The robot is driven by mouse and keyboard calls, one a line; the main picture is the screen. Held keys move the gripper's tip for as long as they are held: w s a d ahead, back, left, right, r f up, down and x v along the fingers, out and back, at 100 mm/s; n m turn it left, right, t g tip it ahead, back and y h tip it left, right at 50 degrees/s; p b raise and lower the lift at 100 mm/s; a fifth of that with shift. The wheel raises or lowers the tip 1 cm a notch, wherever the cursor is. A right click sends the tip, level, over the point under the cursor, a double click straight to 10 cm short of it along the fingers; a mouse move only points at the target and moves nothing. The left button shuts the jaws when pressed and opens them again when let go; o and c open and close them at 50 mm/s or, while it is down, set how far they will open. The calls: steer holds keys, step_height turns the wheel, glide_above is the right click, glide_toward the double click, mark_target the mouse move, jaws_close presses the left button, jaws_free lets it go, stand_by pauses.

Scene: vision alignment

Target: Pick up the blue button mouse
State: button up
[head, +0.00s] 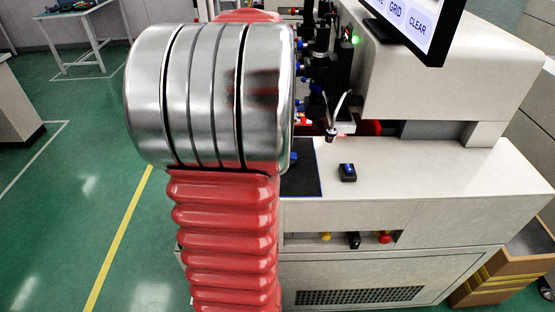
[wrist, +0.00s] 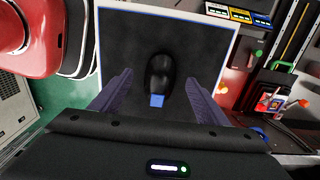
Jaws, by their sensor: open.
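The black mouse (wrist: 160,72) with a blue button lies on a dark mat (wrist: 118,35) in the wrist view. Its blue button faces my gripper's body. My gripper (wrist: 159,78) is open, with one purple-grey finger on each side of the mouse and a visible gap to both. I cannot tell how high the fingers are above the mat. In the head view the mat (head: 307,180) shows partly behind my arm. A small blue patch beside my arm there is too hidden to name. My gripper is hidden in the head view.
A small dark box-like object with some blue (head: 347,173) sits on the pale counter (head: 420,180) right of the mat. Machine parts and a white-stemmed fixture (head: 332,132) stand behind. A screen (head: 410,22) overhangs at upper right. Coloured buttons (head: 385,237) sit in a front recess.

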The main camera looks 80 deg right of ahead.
step_height(320, 180, down, 4)
steer(key=shift+d+f, duration=0.1)
steer(key=shift+f, duration=0.05)
stand_by(0.6)
steer(key=c, duration=1.2)
step_height(320, 180, up, 10)
stand_by(0.6)
steer(key=shift+s+d+f, duration=0.25)
steer(key=shift+d+f, duration=0.05)
steer(key=shift+f, duration=1.15)
steer(key=shift+s+d+f, duration=0.3)
steer(key=shift+f, duration=1.2)
steer(key=shift+s+d+f, duration=0.25)
steer(key=shift+d+f, duration=0.05)
steer(key=shift+f, duration=1.15)
